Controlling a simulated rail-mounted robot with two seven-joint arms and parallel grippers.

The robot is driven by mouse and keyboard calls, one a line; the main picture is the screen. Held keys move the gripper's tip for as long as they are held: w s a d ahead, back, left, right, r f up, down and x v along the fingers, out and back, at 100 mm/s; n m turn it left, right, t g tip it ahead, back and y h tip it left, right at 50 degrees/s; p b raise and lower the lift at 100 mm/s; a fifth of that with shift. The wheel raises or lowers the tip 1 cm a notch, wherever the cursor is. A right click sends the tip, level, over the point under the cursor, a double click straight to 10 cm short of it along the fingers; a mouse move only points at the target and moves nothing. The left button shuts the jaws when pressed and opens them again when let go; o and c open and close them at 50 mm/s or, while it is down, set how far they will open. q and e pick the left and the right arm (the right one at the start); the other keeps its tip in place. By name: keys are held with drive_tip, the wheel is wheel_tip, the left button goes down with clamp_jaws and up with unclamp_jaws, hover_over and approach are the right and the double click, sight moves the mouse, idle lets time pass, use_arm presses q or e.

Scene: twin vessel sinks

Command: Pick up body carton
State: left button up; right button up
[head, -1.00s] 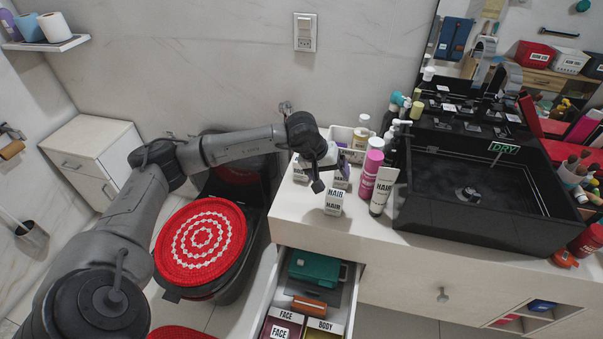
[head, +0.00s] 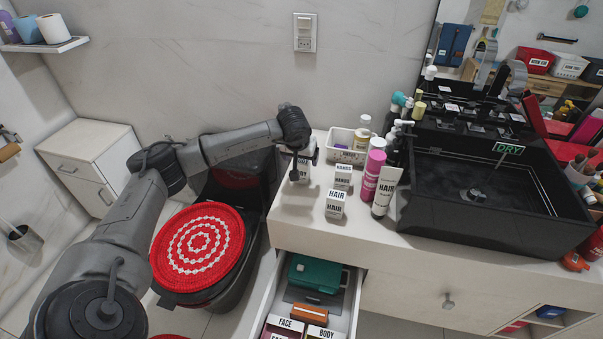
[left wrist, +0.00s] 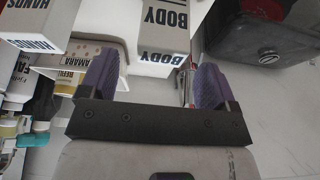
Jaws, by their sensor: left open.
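The white body carton (head: 302,172) stands at the left end of the counter, partly hidden by my left gripper (head: 296,170). In the left wrist view the carton (left wrist: 165,32), marked BODY in black, lies ahead of the purple fingers. There my left gripper (left wrist: 155,85) is open, with the carton roughly in line with the gap. I cannot tell whether a finger touches it. My right gripper is in neither view.
The hands carton (head: 342,178) and the hair carton (head: 335,205) stand just right. A white basket (head: 345,150) is behind them; a pink can (head: 373,175) and tube (head: 385,192) stand further right. An open drawer (head: 352,305) juts out below.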

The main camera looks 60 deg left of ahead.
sight(301, 161)
use_arm(q)
drive_tip(key=shift+b+x, duration=1.3)
drive_tip(key=shift+x, duration=1.35)
drive_tip(key=shift+s, duration=0.1)
drive_tip(key=shift+c, duration=0.3)
drive_tip(key=shift+c, duration=0.7)
drive_tip(key=c, duration=0.8)
drive_tip(key=shift+c, duration=0.3)
drive_tip(key=shift+r, duration=0.1)
